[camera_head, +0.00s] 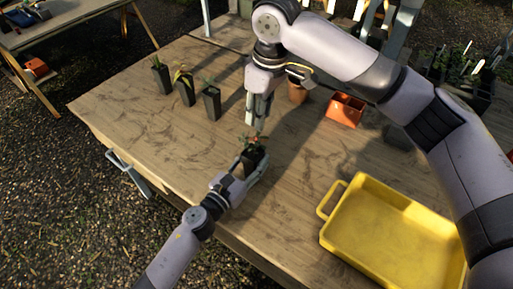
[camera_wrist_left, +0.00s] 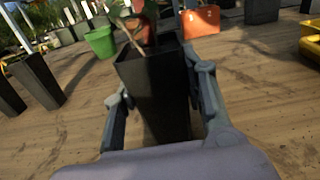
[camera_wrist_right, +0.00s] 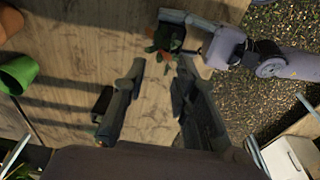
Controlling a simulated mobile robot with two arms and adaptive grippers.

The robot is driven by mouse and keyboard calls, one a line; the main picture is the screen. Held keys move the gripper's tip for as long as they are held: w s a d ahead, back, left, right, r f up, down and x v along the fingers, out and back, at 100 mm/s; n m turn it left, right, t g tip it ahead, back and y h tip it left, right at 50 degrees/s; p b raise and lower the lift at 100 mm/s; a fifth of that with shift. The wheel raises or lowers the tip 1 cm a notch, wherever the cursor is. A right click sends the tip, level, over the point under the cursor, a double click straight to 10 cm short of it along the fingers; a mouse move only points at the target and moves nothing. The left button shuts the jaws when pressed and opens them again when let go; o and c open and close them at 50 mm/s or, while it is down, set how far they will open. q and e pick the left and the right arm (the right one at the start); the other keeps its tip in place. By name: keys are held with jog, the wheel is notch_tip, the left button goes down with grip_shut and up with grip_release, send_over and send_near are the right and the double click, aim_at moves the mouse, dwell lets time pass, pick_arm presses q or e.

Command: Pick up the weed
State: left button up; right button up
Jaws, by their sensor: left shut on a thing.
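My left gripper (camera_head: 252,168) is shut on a tall black pot (camera_wrist_left: 155,100) near the table's front edge. The pot holds a plant with green and reddish leaves (camera_head: 254,142), which also shows in the right wrist view (camera_wrist_right: 163,42). A pale thin stalk (camera_wrist_left: 135,40) leans over the pot's rim; I cannot tell which growth is the weed. My right gripper (camera_head: 257,115) points down just behind and above the plant. In the right wrist view its fingers (camera_wrist_right: 157,88) are apart with nothing between them, and the plant lies beyond their tips.
Three black pots with seedlings (camera_head: 186,90) stand in a row at the left of the wooden table (camera_head: 290,170). A yellow tray (camera_head: 336,206) lies at the front right. An orange square pot (camera_head: 345,109) and a round terracotta pot (camera_head: 297,92) stand behind. A green pot (camera_wrist_left: 101,42) also stands there.

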aim_at(257, 149)
jog(key=f, duration=0.6)
jog(key=a+f, duration=0.1)
jog(key=f, duration=0.3)
jog(key=shift+w+f, duration=0.1)
jog(key=shift+w, duration=0.25)
jog(key=shift+c, duration=0.4)
grip_shut()
